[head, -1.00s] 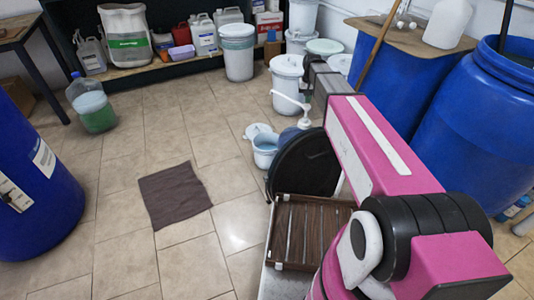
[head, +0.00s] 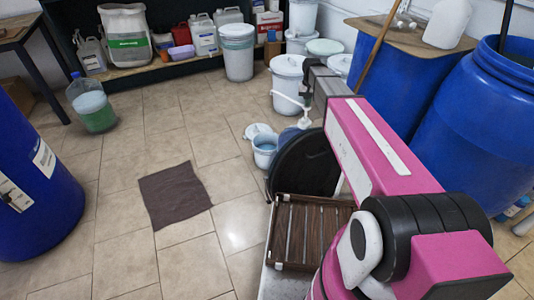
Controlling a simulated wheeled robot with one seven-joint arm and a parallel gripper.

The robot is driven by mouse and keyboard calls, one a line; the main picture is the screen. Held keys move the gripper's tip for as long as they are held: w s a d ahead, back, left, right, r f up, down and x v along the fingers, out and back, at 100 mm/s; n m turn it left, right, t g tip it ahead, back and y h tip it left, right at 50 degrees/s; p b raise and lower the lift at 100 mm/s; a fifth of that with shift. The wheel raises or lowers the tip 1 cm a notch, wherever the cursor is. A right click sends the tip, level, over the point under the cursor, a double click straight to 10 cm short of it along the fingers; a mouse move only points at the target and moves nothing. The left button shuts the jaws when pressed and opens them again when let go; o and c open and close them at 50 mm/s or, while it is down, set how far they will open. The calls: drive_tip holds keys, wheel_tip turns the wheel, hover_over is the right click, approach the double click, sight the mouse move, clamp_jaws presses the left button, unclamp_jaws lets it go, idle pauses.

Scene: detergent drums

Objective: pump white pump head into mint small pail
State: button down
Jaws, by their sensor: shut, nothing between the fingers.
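The mint small pail (head: 265,150) stands open on the tiles below and left of the spout, with pale liquid visible inside. My gripper (head: 306,96) is at the end of my arm, right above the pump head; its fingers are small and dark here. It is shut with nothing held, and I cannot tell whether it touches the pump head.
A white lid (head: 258,130) lies behind the pail. A round black object (head: 304,165) and a wooden slatted rack (head: 308,233) are nearer me. White drums (head: 287,80) stand behind, and large blue drums (head: 465,120) at right.

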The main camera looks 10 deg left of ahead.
sight(307, 109)
drive_tip(key=shift+f, duration=2.2)
drive_tip(key=shift+r, duration=0.1)
drive_tip(key=shift+r, duration=3.05)
wheel_tip(307, 109, up, 6)
